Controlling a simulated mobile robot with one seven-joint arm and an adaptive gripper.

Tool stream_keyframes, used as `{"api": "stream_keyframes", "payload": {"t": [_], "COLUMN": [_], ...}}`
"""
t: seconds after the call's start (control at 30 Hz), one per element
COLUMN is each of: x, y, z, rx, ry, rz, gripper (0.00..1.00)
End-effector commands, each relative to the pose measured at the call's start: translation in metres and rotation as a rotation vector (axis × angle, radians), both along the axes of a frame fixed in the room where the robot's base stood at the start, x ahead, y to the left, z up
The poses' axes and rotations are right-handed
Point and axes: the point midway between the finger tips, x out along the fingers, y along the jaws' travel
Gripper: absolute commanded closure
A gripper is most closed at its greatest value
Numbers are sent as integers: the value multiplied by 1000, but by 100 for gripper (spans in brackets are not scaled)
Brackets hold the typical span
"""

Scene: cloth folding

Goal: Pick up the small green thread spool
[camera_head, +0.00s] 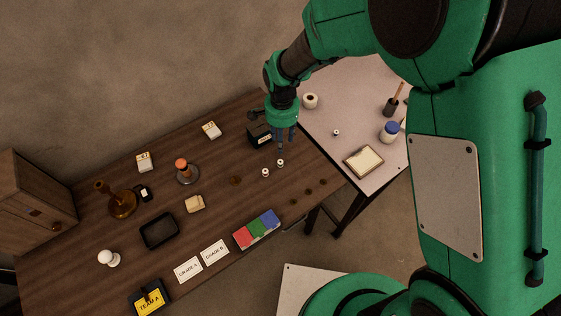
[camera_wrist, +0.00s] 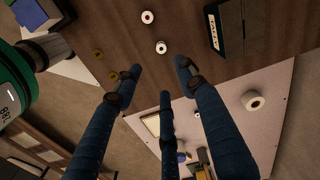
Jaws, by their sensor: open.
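Two small white-rimmed spools stand on the brown table in the head view, a nearer-left spool (camera_head: 265,173) and a right spool (camera_head: 280,163). They also show in the wrist view, one at the top edge (camera_wrist: 147,17) with a reddish centre and one below it (camera_wrist: 161,47). No spool shows a clearly green colour; thread colour is too small to tell. My gripper (camera_head: 284,143) hangs above the table just behind the right spool. In the wrist view its blue fingers (camera_wrist: 157,76) are spread, with nothing between them. A third small spool (camera_head: 336,132) stands on the pale table.
A black box (camera_head: 260,135) stands close to my gripper's left. A red-green-blue tray (camera_head: 256,230) lies near the front edge. Several brown discs (camera_head: 309,190) lie to the right. The pale table (camera_head: 345,95) holds a white roll (camera_head: 310,101) and a blue-lidded jar (camera_head: 389,132).

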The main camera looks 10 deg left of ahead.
Motion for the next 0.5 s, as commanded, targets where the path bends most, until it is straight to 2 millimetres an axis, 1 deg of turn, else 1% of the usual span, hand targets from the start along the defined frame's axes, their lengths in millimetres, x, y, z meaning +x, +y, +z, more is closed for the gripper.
{"api": "stream_keyframes", "payload": {"t": [0.1, 0.5], "x": [0, 0], "y": [5, 5], "z": [-6, -9], "rx": [-2, -2], "ry": [3, 4], "rz": [-6, -7], "gripper": [60, 60]}}
